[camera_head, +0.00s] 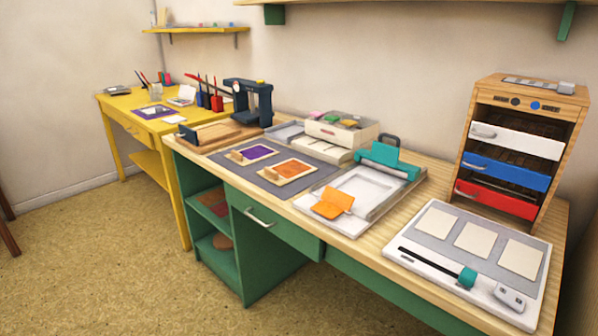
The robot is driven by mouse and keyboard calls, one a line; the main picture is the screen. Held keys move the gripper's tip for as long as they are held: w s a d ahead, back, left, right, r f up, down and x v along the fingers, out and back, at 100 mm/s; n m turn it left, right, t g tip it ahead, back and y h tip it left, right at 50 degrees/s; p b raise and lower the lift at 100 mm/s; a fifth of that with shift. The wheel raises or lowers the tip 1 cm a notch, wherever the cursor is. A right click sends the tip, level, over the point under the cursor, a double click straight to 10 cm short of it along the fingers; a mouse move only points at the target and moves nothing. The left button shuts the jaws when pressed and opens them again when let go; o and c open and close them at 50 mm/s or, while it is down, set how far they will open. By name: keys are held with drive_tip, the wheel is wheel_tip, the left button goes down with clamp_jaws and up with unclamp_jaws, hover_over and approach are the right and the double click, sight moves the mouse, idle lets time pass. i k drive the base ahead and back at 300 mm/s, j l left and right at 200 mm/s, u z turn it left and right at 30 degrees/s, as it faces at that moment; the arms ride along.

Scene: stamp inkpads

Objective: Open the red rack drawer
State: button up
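The wooden rack (481,106) stands at the back right of the workbench. It holds three stacked drawers: white (517,141) on top, blue (508,171) in the middle and red (496,198) at the bottom. The red rack drawer has a small handle (468,191) at its left front. Its front sits roughly in line with the rack's lower opening, just above the bench, and it looks closed. Dark gaps show between the drawers. My gripper is not in view.
A white board with three pale cards (428,257) lies in front of the rack. A teal-clamped press (388,163) and an orange piece (332,203) are left of it. The inkpad mat (240,172) lies farther left. A green bench drawer (290,238) is below; open floor (90,265) lies left.

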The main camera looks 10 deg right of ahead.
sight(526, 211)
drive_tip(key=i+z, duration=0.1)
drive_tip(key=z, duration=0.25)
drive_tip(key=i+l+z, duration=0.1)
drive_tip(key=z, duration=0.25)
drive_tip(key=i+z, duration=0.15)
drive_tip(key=z, duration=0.2)
